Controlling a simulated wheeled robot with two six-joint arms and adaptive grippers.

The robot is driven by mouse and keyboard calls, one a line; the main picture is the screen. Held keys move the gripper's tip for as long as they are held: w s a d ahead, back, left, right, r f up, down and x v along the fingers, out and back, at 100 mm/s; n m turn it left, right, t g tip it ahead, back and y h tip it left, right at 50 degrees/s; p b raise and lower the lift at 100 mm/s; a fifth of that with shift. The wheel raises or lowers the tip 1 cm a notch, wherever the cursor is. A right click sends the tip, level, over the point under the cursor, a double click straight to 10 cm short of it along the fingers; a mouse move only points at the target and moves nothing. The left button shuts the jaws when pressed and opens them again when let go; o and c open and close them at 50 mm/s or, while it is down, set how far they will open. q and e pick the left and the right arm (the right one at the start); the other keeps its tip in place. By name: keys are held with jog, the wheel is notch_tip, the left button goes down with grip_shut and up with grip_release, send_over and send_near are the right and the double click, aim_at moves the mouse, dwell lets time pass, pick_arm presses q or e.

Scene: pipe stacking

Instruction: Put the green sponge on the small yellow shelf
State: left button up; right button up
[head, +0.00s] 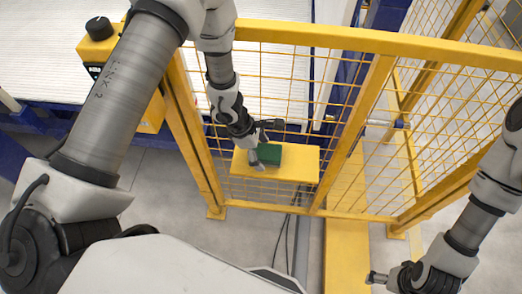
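The green sponge (270,154) lies on the small yellow shelf (303,168), toward the back left part of its top. The shelf is fixed low at the yellow mesh fence. My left gripper (267,145) is right at the sponge, with its fingers spread apart. One grey fingertip reaches down beside the sponge's left end, and the other finger sits higher, above the sponge. Whether a finger touches the sponge cannot be told. My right gripper (378,278) is at the lower right, far from the shelf and empty; its finger gap is unclear.
The yellow mesh fence (345,38) stands around the shelf, with posts on both sides. Behind it is a white slatted conveyor (50,55) with a blue frame. A yellow box with a black knob (99,28) is at the upper left. Cables hang below the shelf.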

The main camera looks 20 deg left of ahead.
aim_at(261, 150)
pick_arm(q)
jog(key=shift+a, duration=0.25)
jog(key=v, duration=0.4)
jog(key=shift+w+r+b, duration=0.15)
jog(key=shift+r+b, duration=0.15)
jog(key=shift+b, duration=0.05)
jog(key=p+v, duration=0.2)
jog(key=v, duration=0.5)
jog(key=s+a+f+m+g+y, duration=0.3)
jog(key=s+a+f+m+y, duration=0.25)
jog(key=s+f+m, duration=0.7)
jog(key=s+d+f+m+t+h, duration=0.1)
jog(key=s+d+f+m, duration=0.1)
jog(key=s+m, duration=0.5)
jog(key=shift+s+d+m+t, duration=0.2)
jog(key=shift+d+m+t, duration=0.15)
jog(key=shift+m, duration=0.3)
